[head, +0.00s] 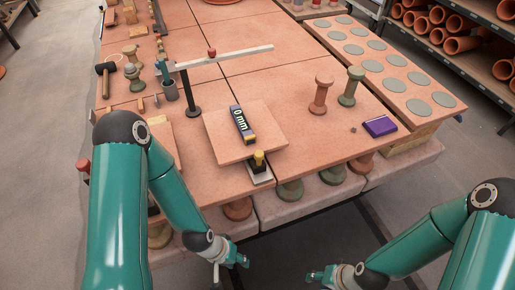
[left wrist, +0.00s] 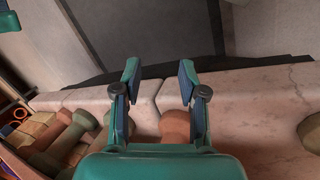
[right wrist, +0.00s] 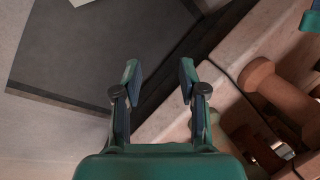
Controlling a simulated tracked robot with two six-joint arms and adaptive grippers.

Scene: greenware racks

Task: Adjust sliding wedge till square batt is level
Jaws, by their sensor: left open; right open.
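The square batt (head: 222,146) is a flat terracotta-coloured slab near the front edge of the table. A dark level gauge (head: 242,124) reading "0 mm" lies on it. The sliding wedge (head: 259,173), pale with a dark block and a yellow knob (head: 258,156), sits at the batt's front edge; how far it reaches under the batt is hidden. My left gripper (head: 230,264) is open and empty, below and in front of the table edge; its fingers also show in the left wrist view (left wrist: 159,82). My right gripper (head: 322,277) is open and empty, lower right of it.
A black post (head: 193,98) with a pale beam (head: 225,57) stands behind the batt. Two spools, one pink (head: 321,94) and one green (head: 351,87), and a purple block (head: 380,126) stand to the right. A board with grey discs (head: 391,83) lies beyond. Props support the table from below.

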